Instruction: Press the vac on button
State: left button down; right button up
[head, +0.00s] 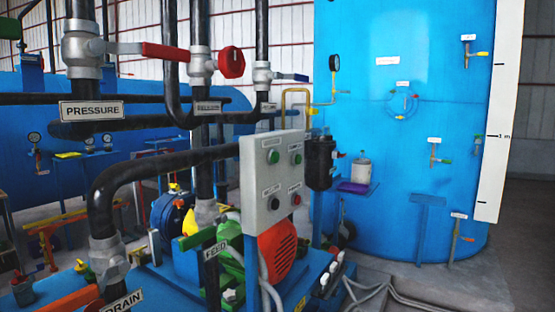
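A grey control box (273,185) stands upright near the middle of the head view, on a blue post above the pump skid. Its face has a green button (273,156) at upper left, another green button (297,158) at upper right, a black button (275,203) at lower left and a red button (296,199) at lower right. Small dark labels sit by the buttons, too small to read, so I cannot tell which is vac on. Neither of my grippers is in view.
Black pipes with a red-lever valve (165,51), a red round handle (231,62) and a PRESSURE label (91,111) fill the left. A curved black pipe (150,167) runs beside the box. A large blue tank (400,150) stands behind. Hoses (385,291) lie on the floor at right.

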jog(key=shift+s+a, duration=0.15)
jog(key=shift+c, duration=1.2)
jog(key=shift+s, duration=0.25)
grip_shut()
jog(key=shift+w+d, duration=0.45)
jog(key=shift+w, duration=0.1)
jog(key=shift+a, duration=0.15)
